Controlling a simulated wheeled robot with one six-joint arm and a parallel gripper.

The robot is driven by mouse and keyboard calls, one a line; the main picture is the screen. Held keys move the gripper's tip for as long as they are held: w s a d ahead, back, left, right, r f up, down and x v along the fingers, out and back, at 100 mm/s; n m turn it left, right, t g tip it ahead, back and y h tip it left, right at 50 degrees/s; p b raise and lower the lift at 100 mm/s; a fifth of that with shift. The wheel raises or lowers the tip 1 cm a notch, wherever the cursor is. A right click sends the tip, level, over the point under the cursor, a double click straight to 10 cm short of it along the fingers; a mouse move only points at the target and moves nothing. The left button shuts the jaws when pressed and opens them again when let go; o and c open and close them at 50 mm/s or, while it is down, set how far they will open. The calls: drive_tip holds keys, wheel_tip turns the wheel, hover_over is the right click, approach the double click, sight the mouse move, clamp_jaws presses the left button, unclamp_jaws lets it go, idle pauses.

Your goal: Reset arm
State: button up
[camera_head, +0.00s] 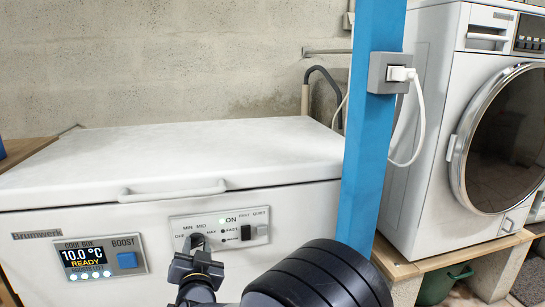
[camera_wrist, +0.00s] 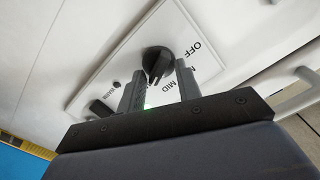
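My gripper (camera_head: 196,264) is in front of the control panel (camera_head: 178,222) of a white chest cool box (camera_head: 150,202). In the wrist view its two fingers (camera_wrist: 161,72) stand apart, with the black rotary knob (camera_wrist: 156,58) showing between and just beyond their tips. I cannot tell whether either finger touches the knob. The knob has OFF, MIN, MID and MAX marks around it; its exact setting is not clear. The display (camera_head: 85,256) reads 10.0 °C and READY. My dark arm (camera_head: 310,280) fills the bottom middle of the head view.
A blue post (camera_head: 368,150) with a socket and white plug (camera_head: 400,74) stands right of the cool box. A white washing machine (camera_head: 425,150) sits on a wooden bench (camera_head: 400,268) at right. A green bucket (camera_head: 436,287) is beneath. The cool box lid (camera_head: 180,155) is shut and clear.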

drive_tip(key=n+p, duration=0.1)
drive_tip(key=n, duration=0.1)
drive_tip(key=n+p, duration=0.1)
drive_tip(key=n, duration=0.1)
drive_tip(key=shift+a+r+n+p, duration=0.1)
drive_tip(key=shift+r+n+p, duration=0.1)
drive_tip(key=shift+n+p, duration=0.15)
drive_tip(key=n+p, duration=0.4)
drive_tip(key=n, duration=0.1)
drive_tip(key=shift+a+f+n, duration=0.1)
drive_tip(key=shift+f+n, duration=0.05)
drive_tip(key=shift+n, duration=0.1)
drive_tip(key=shift+s+f, duration=0.1)
drive_tip(key=shift+s, duration=0.55)
drive_tip(key=shift+d, duration=0.2)
